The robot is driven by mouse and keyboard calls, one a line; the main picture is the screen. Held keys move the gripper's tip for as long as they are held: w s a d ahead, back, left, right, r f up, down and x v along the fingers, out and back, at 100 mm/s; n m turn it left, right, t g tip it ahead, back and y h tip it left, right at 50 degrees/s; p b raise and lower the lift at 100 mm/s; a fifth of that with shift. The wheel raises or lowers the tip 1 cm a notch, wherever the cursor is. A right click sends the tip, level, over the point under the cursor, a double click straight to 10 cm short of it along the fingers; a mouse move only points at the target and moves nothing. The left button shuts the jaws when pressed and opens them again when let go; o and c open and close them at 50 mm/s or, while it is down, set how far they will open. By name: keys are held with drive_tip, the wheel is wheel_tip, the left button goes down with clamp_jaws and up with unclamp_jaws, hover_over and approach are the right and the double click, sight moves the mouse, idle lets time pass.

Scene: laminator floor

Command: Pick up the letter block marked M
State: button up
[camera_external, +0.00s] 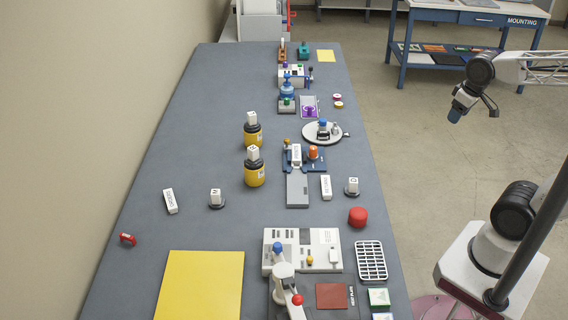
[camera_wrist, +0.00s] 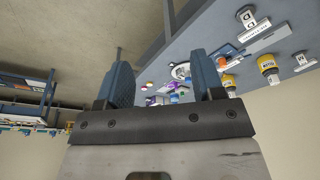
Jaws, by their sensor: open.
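The letter block marked M (camera_external: 215,195) is a small white cube on a dark round stand at the left of the grey table. In the wrist view, which looks upside down, a small white block on a dark stand (camera_wrist: 302,58) at the right edge appears to be the same one; its letter is too small to read surely. My gripper (camera_external: 458,110) is off the table's right side, above the floor, far from the block. In the wrist view its blue-grey fingers (camera_wrist: 163,75) are spread apart, with nothing held between them.
Another lettered block (camera_external: 352,184) stands on the right. White labelled bars lie on the table (camera_external: 195,110). Bare tabletop surrounds the M block.

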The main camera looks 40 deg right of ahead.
drive_tip(key=w+a+r+n+t, duration=0.1)
drive_tip(key=w+a+r+n, duration=0.1)
drive_tip(key=w+r+n, duration=0.3)
drive_tip(key=w+a+n+t, duration=0.1)
drive_tip(key=w+a+n, duration=0.1)
drive_tip(key=w, duration=0.6)
drive_tip(key=w+a+r+n+t, duration=0.2)
drive_tip(key=w+r+n, duration=0.15)
drive_tip(key=w, duration=0.25)
drive_tip(key=w+a+r+n+t, duration=0.1)
drive_tip(key=w+a+n+t, duration=0.2)
drive_tip(key=w+a+n, duration=1.05)
drive_tip(key=n+y, duration=1)
drive_tip(key=n, duration=1.2)
hover_over(218, 192)
drive_tip(key=s+d, duration=0.3)
wheel_tip(218, 192, down, 6)
drive_tip(key=shift+m, duration=0.3)
wheel_tip(218, 192, down, 28)
drive_tip(key=shift+r, duration=0.25)
